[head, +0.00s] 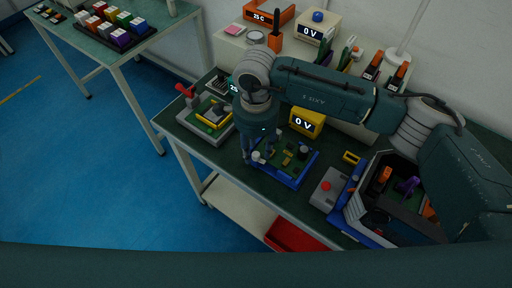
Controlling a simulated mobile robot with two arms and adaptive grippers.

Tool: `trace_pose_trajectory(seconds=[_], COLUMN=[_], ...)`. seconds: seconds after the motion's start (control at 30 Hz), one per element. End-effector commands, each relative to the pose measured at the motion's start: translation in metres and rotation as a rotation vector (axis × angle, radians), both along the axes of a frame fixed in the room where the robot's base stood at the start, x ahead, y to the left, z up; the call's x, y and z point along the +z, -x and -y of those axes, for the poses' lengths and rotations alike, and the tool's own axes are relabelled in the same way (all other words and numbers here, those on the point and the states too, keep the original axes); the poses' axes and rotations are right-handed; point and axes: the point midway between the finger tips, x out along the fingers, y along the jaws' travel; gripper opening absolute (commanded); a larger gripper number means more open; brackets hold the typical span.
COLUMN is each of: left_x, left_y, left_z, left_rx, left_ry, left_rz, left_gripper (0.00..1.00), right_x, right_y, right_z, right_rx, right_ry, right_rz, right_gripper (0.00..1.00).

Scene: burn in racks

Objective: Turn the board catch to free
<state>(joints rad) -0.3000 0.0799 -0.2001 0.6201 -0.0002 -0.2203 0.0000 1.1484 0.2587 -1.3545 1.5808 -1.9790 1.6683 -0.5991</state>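A green circuit board (297,158) lies in a blue holder (291,182) near the front edge of the green bench. My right gripper (256,157) points down from above at the holder's left end, by a small pale round part. The gripper hides much of that end, and I cannot make out the board catch or which way it is turned. Whether the fingers touch anything is too small to tell. My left gripper is not in view.
A yellow 0 V meter (307,121) stands behind the board. A grey fixture with a red lever (186,91) is to the left. A grey box with a red button (327,187) and a blue-edged bin (346,214) are to the right. A red tray (293,238) sits below.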

Motion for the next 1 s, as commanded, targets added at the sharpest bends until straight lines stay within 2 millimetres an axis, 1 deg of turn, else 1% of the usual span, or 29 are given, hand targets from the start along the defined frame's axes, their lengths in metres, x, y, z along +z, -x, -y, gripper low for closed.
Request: trace_pose_trajectory(seconds=[0.17,0.43,0.47,0.5,0.57,0.6,0.63,0.77,0.9,1.0], left_x=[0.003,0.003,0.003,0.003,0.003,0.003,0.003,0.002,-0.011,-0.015], left_y=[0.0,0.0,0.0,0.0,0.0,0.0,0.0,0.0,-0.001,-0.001], left_z=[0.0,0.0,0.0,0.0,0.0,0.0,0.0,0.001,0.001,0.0], left_rx=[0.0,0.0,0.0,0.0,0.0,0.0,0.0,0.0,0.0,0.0], left_ry=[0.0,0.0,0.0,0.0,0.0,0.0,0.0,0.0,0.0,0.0], left_rz=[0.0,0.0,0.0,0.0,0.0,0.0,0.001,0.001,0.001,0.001], left_gripper=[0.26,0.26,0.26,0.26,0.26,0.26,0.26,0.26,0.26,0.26], right_x=[-0.012,-0.013,-0.013,-0.013,-0.013,-0.013,-0.013,-0.013,-0.016,-0.015], right_y=[0.001,0.0,0.0,0.0,0.0,0.0,0.0,0.0,-0.001,-0.001], right_z=[0.0,0.0,0.0,0.0,0.0,0.0,0.0,0.0,0.0,0.0], right_rx=[0.001,0.001,0.001,0.001,0.001,0.001,0.001,-0.002,-0.076,-0.121], right_ry=[0.0,0.0,0.0,0.0,0.0,0.0,0.0,0.0,-0.001,-0.001], right_rz=[-0.001,0.0,0.0,0.0,0.0,0.0,0.0,0.001,0.003,0.003], right_gripper=[0.37,0.37,0.31,0.23,0.11,0.03,0.0,0.0,0.0,0.0])
